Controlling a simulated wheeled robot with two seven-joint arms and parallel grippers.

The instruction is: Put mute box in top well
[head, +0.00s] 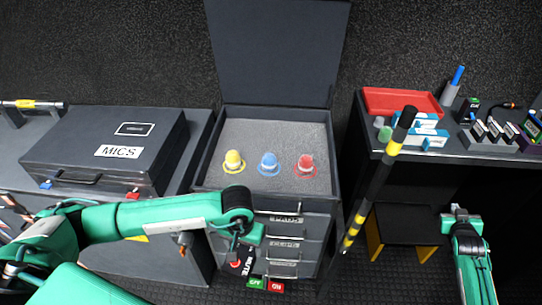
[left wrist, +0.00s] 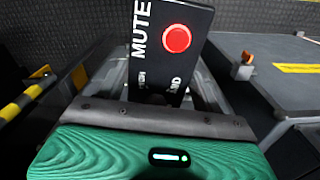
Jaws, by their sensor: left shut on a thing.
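The mute box (head: 245,262) is black with white MUTE lettering and a red button, and hangs in my left gripper (head: 243,247) in front of the drawer cabinet. In the left wrist view the mute box (left wrist: 160,45) stands up from the shut jaws of my left gripper (left wrist: 155,105). The top well (head: 276,140) is the open, grey-lined top of the cabinet, with its lid raised behind. It holds a yellow (head: 234,162), a blue (head: 268,164) and a red domed piece (head: 305,166) in a row. My right gripper (head: 460,216) is low at the right, apart from these; its jaws are unclear.
A MICS case (head: 110,150) lies on the left counter. Labelled drawers (head: 285,245) are below the well. A black and yellow striped pole (head: 378,180) leans at the right. The right desk (head: 420,158) holds a red tray (head: 400,101) and small gear. The well's back half is clear.

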